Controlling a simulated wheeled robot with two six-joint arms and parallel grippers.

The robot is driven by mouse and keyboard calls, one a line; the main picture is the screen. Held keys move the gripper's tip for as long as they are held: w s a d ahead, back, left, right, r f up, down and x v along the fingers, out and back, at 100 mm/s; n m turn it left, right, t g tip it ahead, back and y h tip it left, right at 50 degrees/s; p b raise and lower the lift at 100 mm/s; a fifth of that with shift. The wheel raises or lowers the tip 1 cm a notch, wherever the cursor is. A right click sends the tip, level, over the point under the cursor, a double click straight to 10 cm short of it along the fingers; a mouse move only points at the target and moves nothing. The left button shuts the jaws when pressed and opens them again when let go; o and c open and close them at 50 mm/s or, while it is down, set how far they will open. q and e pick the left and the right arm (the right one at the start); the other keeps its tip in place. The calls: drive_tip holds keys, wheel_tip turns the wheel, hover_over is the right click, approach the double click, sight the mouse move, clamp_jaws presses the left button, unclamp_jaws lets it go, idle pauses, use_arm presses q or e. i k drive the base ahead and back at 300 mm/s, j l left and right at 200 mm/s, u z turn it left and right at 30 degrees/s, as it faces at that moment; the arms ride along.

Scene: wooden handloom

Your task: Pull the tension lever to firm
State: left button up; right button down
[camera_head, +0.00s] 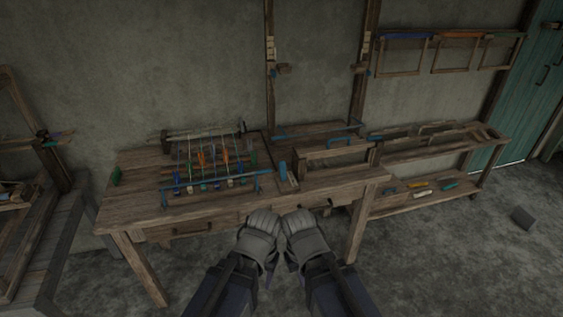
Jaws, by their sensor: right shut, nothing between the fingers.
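A small handloom (215,162) with coloured threads stands on the left part of a wooden table (140,203). A short blue lever-like piece (283,169) stands on a small wooden block (291,186) just right of the loom. It looks like the tension lever, but its marks are too small to read. My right gripper (297,218) is shut and empty, low in front of the table's front edge. My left gripper (264,218) is close beside it on the left; its fingers are too dark to tell open from shut. Both appear apart from the lever.
A wooden frame (335,157) and blue-handled bars lie on the table's right part. A bench with a lower shelf (470,187) stands to the right. A wooden stand (35,245) is at the far left. The floor (455,265) at front right is mostly clear.

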sight(282, 164)
drive_tip(key=i+j, duration=0.1)
drive_tip(key=i, duration=0.4)
drive_tip(key=i+j+z, duration=0.1)
drive_tip(key=i, duration=0.45)
